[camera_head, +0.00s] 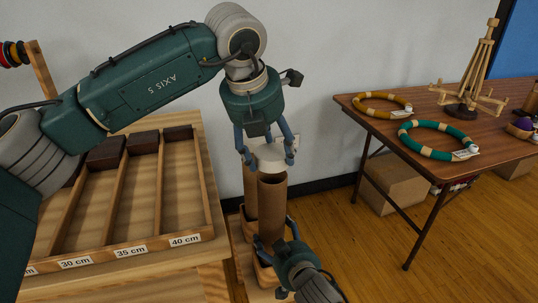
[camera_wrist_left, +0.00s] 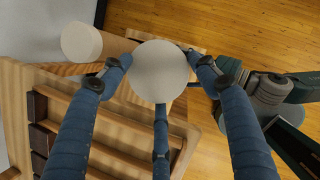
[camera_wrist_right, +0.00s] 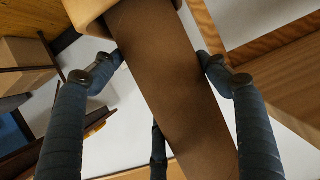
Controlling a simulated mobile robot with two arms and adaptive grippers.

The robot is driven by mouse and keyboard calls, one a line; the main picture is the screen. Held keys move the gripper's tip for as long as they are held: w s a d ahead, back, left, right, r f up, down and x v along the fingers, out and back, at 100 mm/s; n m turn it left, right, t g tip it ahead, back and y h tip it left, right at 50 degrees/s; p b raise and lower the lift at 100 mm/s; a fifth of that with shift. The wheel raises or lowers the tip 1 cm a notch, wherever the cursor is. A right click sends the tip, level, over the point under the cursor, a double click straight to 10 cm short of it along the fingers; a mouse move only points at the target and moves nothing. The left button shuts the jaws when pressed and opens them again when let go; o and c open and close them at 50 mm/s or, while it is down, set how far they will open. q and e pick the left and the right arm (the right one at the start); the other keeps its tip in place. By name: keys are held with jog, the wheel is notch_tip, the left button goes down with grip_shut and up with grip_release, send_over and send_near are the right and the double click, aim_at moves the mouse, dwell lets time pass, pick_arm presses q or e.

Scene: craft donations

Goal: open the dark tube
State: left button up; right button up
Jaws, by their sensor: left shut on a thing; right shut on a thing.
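The dark tube (camera_head: 272,207) stands upright in the head view, with a bare brown upper end. A white round cap (camera_head: 268,153) is between the fingers of my left gripper (camera_head: 266,158), just above the tube's top. The cap (camera_wrist_left: 160,72) fills the space between the fingers in the left wrist view and hides what is under it. My right gripper (camera_head: 275,240) is shut on the tube's side from the front. The tube (camera_wrist_right: 165,85) runs between its fingers in the right wrist view.
A second, lighter tube (camera_head: 249,190) stands close behind; its white cap (camera_wrist_left: 81,42) shows in the left wrist view. A sorting tray with length labels (camera_head: 130,251) is at left. A folding table (camera_head: 445,140) with bead rings is at right, with a box (camera_head: 393,183) underneath.

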jog(key=o, duration=1.8)
jog(key=shift+c, duration=0.2)
